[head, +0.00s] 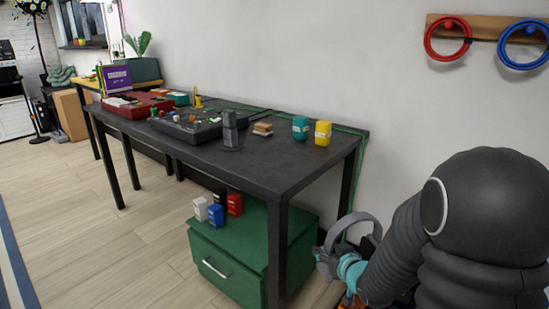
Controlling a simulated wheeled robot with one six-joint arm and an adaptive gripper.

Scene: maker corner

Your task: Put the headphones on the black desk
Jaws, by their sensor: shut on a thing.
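Grey headphones (355,222) show at the lower right of the head view, with the curved band uppermost. My gripper (344,268) is shut on the headphones and holds them in the air, in front of the right end of the black desk and below its top. My own arm hides part of the headphones and gripper. The black desk (270,172) stands along the white wall, with bare top surface at its front and right.
Teal (300,127) and yellow (323,133) containers, a dark upright object (230,128) and trays of parts (185,126) stand on the desk. A green cabinet (230,257) is underneath. Red (447,52) and blue (503,50) rings hang on the wall.

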